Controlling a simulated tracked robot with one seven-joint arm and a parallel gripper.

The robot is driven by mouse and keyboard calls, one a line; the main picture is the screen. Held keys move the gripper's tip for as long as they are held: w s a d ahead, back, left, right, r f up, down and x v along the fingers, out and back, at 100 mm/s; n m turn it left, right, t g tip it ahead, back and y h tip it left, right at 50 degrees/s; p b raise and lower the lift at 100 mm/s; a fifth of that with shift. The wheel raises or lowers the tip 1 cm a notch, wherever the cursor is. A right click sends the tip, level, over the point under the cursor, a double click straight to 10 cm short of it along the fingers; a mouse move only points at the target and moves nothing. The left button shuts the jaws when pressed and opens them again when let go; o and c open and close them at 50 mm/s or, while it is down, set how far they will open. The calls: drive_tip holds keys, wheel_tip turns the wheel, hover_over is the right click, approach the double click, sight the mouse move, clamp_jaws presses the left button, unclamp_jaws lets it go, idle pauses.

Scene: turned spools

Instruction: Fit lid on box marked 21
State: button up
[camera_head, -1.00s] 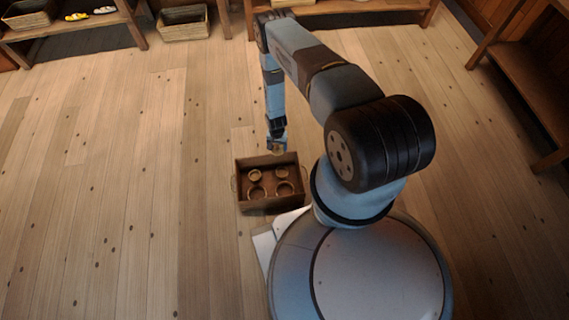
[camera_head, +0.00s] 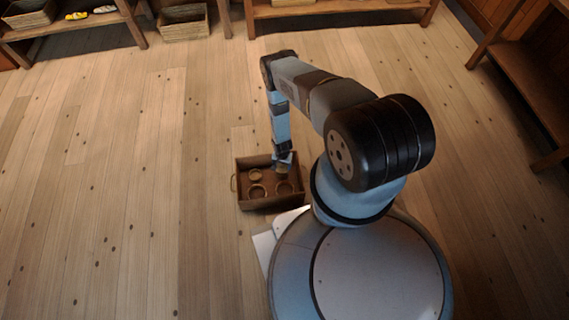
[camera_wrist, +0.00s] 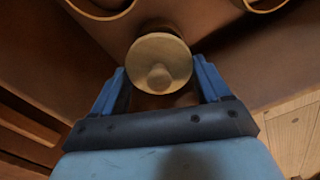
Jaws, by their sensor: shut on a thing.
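My gripper (camera_head: 284,161) is low over the back right part of a brown wooden crate (camera_head: 272,204). In the wrist view its blue jaws (camera_wrist: 161,74) are shut on a round pale wooden spool (camera_wrist: 160,50) with a disc-shaped end and a small round knob or core. In the head view the spool (camera_head: 283,169) is small and partly hidden by the jaws. I cannot tell if it touches the crate floor. No box marked 21 can be made out, and I can read no number.
Several round wooden rings stand in the crate, one at the front left (camera_head: 258,191) and one at the front right (camera_head: 285,188). Shelves with baskets (camera_head: 183,22) line the back wall. Another shelf (camera_head: 530,85) stands at the right. The plank floor left of the crate is clear.

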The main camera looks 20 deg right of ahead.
sight(282, 167)
drive_tip(key=shift+f, duration=1.6)
drive_tip(key=shift+f, duration=0.2)
idle(0.4)
drive_tip(key=o, duration=1)
drive_tip(key=shift+w, duration=0.15)
drive_tip(key=shift+r, duration=0.8)
drive_tip(key=shift+r, duration=3.45)
